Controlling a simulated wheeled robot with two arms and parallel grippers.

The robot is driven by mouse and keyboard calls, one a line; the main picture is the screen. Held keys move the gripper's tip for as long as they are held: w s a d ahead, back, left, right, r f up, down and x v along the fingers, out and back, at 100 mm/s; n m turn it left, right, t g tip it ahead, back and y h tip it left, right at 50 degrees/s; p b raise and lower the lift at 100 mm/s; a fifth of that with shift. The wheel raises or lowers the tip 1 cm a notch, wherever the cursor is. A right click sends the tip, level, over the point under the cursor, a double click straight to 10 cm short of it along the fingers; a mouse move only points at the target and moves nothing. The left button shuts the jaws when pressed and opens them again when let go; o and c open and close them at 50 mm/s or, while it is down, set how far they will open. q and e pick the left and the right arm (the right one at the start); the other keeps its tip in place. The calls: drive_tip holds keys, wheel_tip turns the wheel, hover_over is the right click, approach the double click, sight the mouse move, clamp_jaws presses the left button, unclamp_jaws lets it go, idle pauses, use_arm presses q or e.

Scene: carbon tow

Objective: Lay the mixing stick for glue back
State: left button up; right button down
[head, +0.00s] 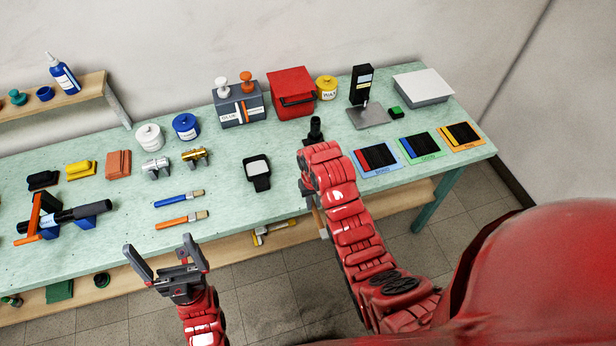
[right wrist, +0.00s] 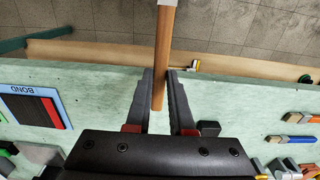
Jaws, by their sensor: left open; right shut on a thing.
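My right gripper (right wrist: 162,88) is shut on a brown wooden stick (right wrist: 165,50), apparently the mixing stick. In the right wrist view the stick runs up between the fingers to a pale grey end at the top edge, over the front edge of the bench and the floor. In the head view my right arm hides most of this gripper, and the stick (head: 318,217) shows only in part beside it. A grey box marked GLUE (head: 229,112), with a white and an orange knob, stands at the back of the bench. My left gripper (head: 160,257) is open and empty in front of the bench.
The green bench (head: 225,213) holds a blue brush (head: 175,199), an orange brush (head: 179,221), a black square-faced item (head: 257,172), a red box (head: 291,87) and several coloured mats at right, one marked BOND (head: 374,171). A lower shelf (head: 225,247) runs below. The front middle is mostly clear.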

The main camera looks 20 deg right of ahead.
drive_tip(key=w+d+b, duration=0.1)
drive_tip(key=w+b, duration=0.2)
drive_tip(key=w+d+f+b, duration=0.1)
drive_tip(key=w+b, duration=0.3)
drive_tip(key=w+d+f+b, duration=0.1)
drive_tip(key=w+b, duration=0.3)
drive_tip(key=shift+w+r+p, duration=0.35)
drive_tip(key=shift+r+p, duration=0.1)
drive_tip(key=shift+p, duration=0.25)
drive_tip(key=shift+w+d+f, duration=0.1)
drive_tip(key=shift+w+d, duration=0.05)
drive_tip(key=shift+w, duration=0.5)
drive_tip(key=shift+w+d+f, duration=0.1)
drive_tip(key=shift+f+p, duration=0.25)
drive_tip(key=shift+p, duration=0.25)
drive_tip(key=shift+f, duration=0.9)
drive_tip(key=shift+f+p, duration=0.3)
drive_tip(key=shift+f, duration=0.35)
drive_tip(key=shift+f, duration=0.1)
